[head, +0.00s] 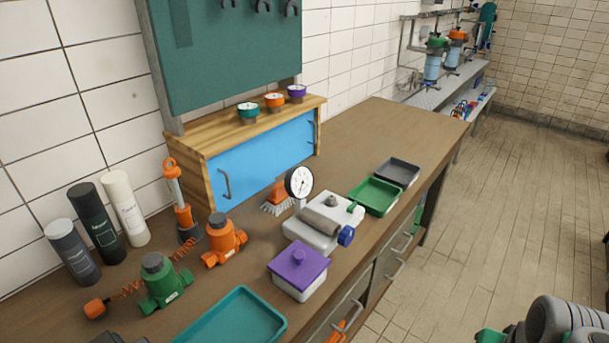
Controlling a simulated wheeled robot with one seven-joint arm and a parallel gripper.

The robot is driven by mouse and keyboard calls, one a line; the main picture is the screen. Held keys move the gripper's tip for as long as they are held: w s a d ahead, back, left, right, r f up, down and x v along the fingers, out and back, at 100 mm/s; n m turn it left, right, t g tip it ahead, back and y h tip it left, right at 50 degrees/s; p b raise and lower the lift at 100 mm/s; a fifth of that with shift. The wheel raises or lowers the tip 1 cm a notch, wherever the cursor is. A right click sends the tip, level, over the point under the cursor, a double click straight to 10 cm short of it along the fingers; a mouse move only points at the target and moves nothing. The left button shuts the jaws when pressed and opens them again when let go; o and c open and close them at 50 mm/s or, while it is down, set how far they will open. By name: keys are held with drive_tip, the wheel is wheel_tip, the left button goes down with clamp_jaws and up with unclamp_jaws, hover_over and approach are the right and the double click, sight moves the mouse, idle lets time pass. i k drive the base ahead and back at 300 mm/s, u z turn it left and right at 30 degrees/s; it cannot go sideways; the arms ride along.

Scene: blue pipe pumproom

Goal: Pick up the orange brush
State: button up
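The orange brush (280,190) is on the brown workbench (371,133), in front of the blue cabinet door. It has an orange body and pale grey bristles that spread at its lower end. A round white dial gauge stands close in front of it and hides part of its right side. My gripper's fingers do not show; only grey, rounded parts of my arm appear at the bottom right, far from the brush.
A grey-white device (323,221), a purple-lidded box (298,268) and an orange valve (223,240) stand nearer the front. Green (375,196) and grey (398,172) trays lie to the right. The blue-doored cabinet (258,165) stands behind. The bench's far right is clear.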

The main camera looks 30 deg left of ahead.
sight(273, 202)
drive_tip(key=z, duration=0.4)
drive_tip(key=i, duration=2.15)
drive_tip(key=u, duration=3.8)
